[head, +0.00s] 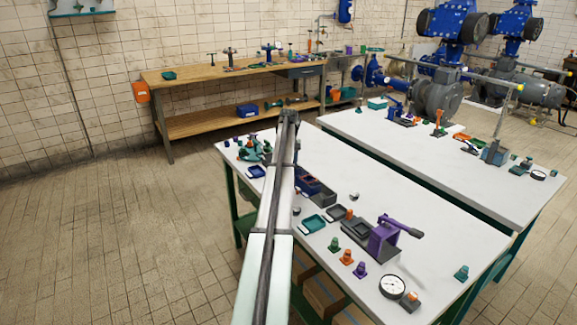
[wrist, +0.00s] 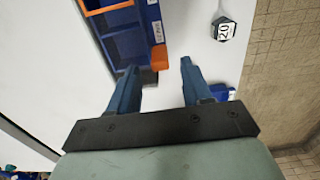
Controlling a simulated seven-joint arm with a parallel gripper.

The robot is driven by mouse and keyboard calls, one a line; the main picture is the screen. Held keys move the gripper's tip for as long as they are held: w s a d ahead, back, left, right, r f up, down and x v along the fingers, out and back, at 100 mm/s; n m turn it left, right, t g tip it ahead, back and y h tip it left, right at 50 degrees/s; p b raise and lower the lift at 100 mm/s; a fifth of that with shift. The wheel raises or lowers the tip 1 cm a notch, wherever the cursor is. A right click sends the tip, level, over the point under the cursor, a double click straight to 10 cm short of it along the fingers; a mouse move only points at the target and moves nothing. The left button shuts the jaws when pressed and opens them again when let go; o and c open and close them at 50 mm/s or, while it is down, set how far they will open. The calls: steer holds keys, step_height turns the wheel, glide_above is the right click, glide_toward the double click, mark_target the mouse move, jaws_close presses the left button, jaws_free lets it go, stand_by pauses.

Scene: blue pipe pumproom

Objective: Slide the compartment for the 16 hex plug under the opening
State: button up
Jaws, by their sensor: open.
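A dark blue box (head: 318,190) stands on the near white table, partly covered by my arm in the head view. In the wrist view, a blue compartment tray (wrist: 126,45) runs up and away, with an orange-edged frame (wrist: 104,10) across its far part. Labels on its side are too small to read surely. An orange block (wrist: 159,58) sits at the tray's near right corner. My gripper (wrist: 158,66) is open and empty; its blue fingers reach toward that corner, the block appearing between the tips. I cannot tell whether they touch. In the head view the fingers cannot be made out.
A hexagonal piece (wrist: 224,29) with a number on its white top lies right of the tray. A blue object (wrist: 223,92) is by the right finger. A purple press (head: 383,236), a teal tray (head: 313,223) and a gauge (head: 392,286) stand farther along the table.

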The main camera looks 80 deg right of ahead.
steer(key=shift+f, duration=0.6)
steer(key=shift+c, duration=0.2)
jaws_close()
steer(key=shift+s, duration=0.1)
